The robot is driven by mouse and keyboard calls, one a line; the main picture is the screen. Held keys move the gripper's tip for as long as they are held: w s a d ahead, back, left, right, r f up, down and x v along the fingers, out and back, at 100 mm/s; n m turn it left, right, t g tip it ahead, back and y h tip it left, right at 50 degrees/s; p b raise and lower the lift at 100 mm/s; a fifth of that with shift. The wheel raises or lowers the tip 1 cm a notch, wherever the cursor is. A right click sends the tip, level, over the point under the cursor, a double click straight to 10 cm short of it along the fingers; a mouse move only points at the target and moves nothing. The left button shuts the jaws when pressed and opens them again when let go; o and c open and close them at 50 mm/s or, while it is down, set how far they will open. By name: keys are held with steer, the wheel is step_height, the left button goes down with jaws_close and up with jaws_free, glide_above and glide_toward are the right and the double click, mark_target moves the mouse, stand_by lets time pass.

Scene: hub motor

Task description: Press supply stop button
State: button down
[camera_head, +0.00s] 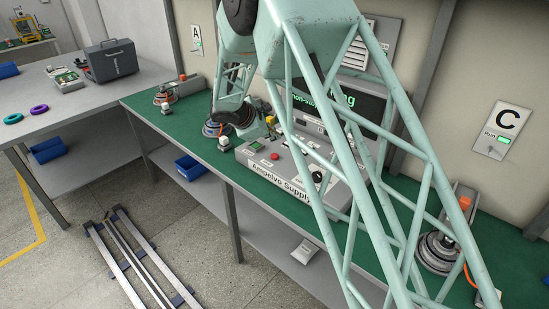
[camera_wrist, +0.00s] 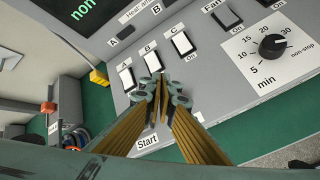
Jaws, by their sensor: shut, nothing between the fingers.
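The grey supply box (camera_head: 285,172), labelled "Ampelvo Supply", stands on the green bench top. A small red button (camera_head: 274,156) shows on its top panel in the head view; I cannot read its label. In the wrist view my gripper (camera_wrist: 160,84) is shut and empty over the panel (camera_wrist: 205,78), just below switches B (camera_wrist: 153,62) and C (camera_wrist: 182,43). A "Start" label (camera_wrist: 147,140) shows just below the fingers. No red button is visible on the panel there; the fingers cover part of it. Contact with the panel cannot be told.
A black timer knob (camera_wrist: 273,46) and a fan switch (camera_wrist: 228,17) sit right of the fingers. A yellow block (camera_wrist: 98,77) is at the panel's left. Hub motors stand on the bench (camera_head: 195,155) at both sides; a blue bin (camera_head: 190,167) is below.

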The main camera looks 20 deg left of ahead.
mark_target(274, 156)
step_height(274, 156, down, 3)
steer(key=shift+f+b, duration=0.2)
steer(key=shift+b, duration=0.4)
steer(key=shift+f+b, duration=1.1)
steer(key=shift+f, duration=0.25)
steer(key=shift+f+b, duration=0.95)
steer(key=shift+b, duration=0.05)
stand_by(1.5)
steer(key=shift+r, duration=0.25)
steer(key=shift+r+p, duration=0.35)
steer(key=shift+r, duration=0.25)
steer(key=shift+r, duration=0.2)
stand_by(0.4)
steer(key=shift+r+p, duration=1.2)
steer(key=shift+r, duration=1.15)
